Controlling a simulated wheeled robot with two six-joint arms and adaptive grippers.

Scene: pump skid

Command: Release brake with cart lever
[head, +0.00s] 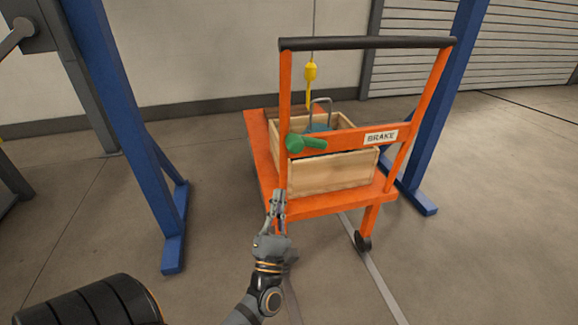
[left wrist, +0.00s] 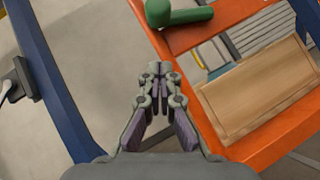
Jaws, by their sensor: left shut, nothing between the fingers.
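The orange cart (head: 335,207) stands ahead of me with a black push bar on top and a white BRAKE label (head: 381,136) on its crossbar. The green brake lever (head: 308,142) sits at the left end of that crossbar, pointing roughly sideways to the right. In the left wrist view the lever (left wrist: 180,14) shows at the top, beyond the fingertips. My left gripper (head: 277,196) is shut and empty, below the lever and in front of the cart's left post. In the left wrist view the gripper (left wrist: 158,70) points toward the lever, apart from it. My right gripper is not in view.
A wooden crate (head: 330,174) rides on the cart, with a blue object with a grey handle (head: 320,113) inside. A yellow hook (head: 310,72) hangs above. Blue frame legs stand left (head: 125,130) and right (head: 443,95).

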